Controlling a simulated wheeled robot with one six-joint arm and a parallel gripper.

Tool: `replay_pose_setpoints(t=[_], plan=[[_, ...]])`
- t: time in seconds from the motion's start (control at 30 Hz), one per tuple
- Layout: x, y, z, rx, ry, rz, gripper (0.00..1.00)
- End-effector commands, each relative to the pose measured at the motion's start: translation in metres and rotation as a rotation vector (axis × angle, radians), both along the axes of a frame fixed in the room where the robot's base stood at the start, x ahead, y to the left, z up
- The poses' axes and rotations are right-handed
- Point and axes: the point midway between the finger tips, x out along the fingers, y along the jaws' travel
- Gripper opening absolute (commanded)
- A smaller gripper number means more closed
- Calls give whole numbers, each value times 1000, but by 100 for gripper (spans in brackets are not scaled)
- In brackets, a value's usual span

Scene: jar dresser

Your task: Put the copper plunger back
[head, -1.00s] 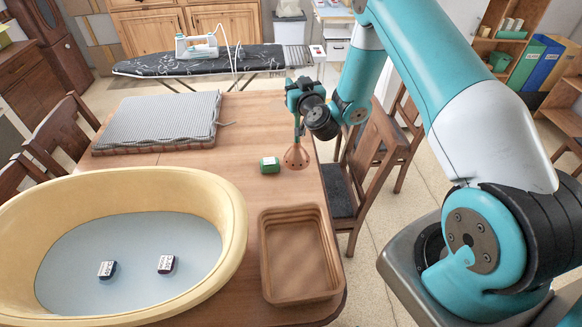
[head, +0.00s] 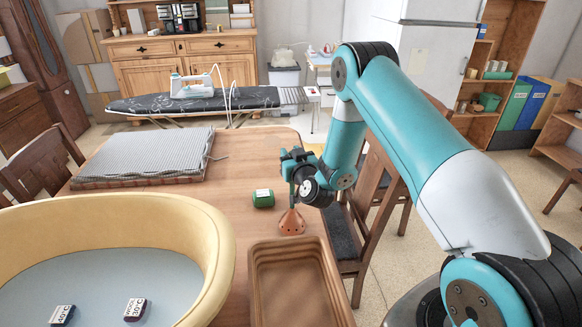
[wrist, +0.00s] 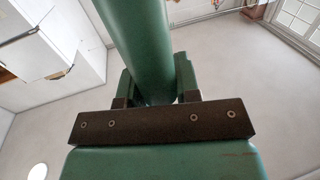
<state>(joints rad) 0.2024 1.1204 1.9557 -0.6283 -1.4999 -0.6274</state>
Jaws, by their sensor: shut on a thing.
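The copper plunger (head: 291,222) is a perforated copper cone on a green handle, upright at the right edge of the wooden table. My gripper (head: 296,180) is shut on its handle above the cone. In the wrist view the green handle (wrist: 143,45) stands between the fingers of my gripper (wrist: 160,88). The cone is out of sight in the wrist view. In the head view I cannot tell whether the cone touches the table.
A green block with a white label (head: 263,198) lies just left of the cone. A brown tray (head: 250,262) is in front. A yellow tub (head: 222,215) holds two labelled blocks, one dark (head: 135,309). A grey striped pad (head: 150,153) lies behind. Chairs (head: 362,232) stand at the right.

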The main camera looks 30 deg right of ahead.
Motion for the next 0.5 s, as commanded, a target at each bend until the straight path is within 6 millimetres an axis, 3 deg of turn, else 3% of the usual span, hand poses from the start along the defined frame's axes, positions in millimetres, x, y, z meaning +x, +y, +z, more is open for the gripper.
replay_pose_setpoints(t=[0.1,0.5], plan=[[0,0,-16,-1,-3,-1,0],[0,0,-21,1,-3,-1,0]])
